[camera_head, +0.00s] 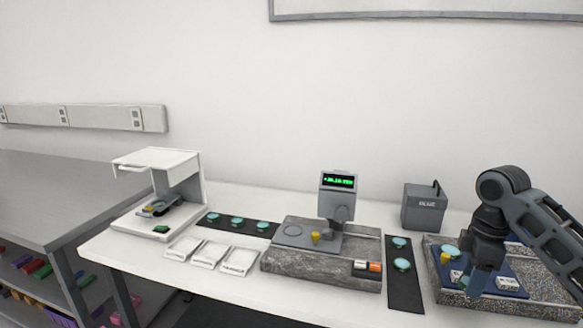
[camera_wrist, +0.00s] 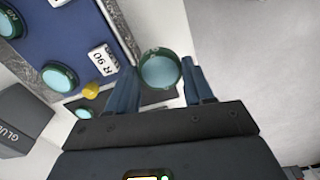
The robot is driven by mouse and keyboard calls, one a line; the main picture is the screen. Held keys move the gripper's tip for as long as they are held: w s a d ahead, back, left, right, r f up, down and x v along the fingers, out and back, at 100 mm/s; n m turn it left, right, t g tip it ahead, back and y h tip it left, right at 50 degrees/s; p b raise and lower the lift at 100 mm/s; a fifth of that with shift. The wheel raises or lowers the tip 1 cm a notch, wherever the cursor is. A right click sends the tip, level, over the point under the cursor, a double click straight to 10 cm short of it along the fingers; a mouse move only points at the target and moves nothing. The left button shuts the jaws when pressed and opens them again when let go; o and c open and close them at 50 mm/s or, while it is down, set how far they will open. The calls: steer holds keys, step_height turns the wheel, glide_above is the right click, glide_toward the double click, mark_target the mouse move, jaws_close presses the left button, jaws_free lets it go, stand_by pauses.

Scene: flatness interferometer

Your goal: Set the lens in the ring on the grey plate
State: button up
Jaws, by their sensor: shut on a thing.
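My gripper (camera_wrist: 160,85) is shut on a round pale-blue lens (camera_wrist: 160,68) with a dark green rim, held between its two blue fingers. In the head view my gripper (camera_head: 474,284) hangs over the right stone block, and the held lens is hard to make out there. The grey plate (camera_head: 322,246) lies on the middle stone block, well to the left of my gripper. The ring (camera_head: 293,230) is a round outline at the plate's left side and looks empty. A yellow knob (camera_head: 316,238) stands beside it.
A post with a green display (camera_head: 339,181) rises behind the plate. A dark mat (camera_head: 403,291) with two lenses lies between the stone blocks. A blue plate (camera_wrist: 85,20) with other lenses is below my gripper. A grey box (camera_head: 424,208) stands behind. Three white trays (camera_head: 210,251) lie left.

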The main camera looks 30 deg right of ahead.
steer(key=w+a+f+m, duration=0.2)
steer(key=w+a+f, duration=0.2)
steer(key=a, duration=0.8)
steer(key=w+a+f+m, duration=0.2)
steer(key=w+a+f, duration=0.3)
steer(key=a, duration=0.8)
steer(key=w+a+f+m, duration=0.2)
steer(key=w+a+f, duration=0.3)
steer(key=a, duration=0.7)
steer(key=shift+w+a+f, duration=0.2)
steer(key=shift+w, duration=1)
steer(key=shift+s+f, duration=0.1)
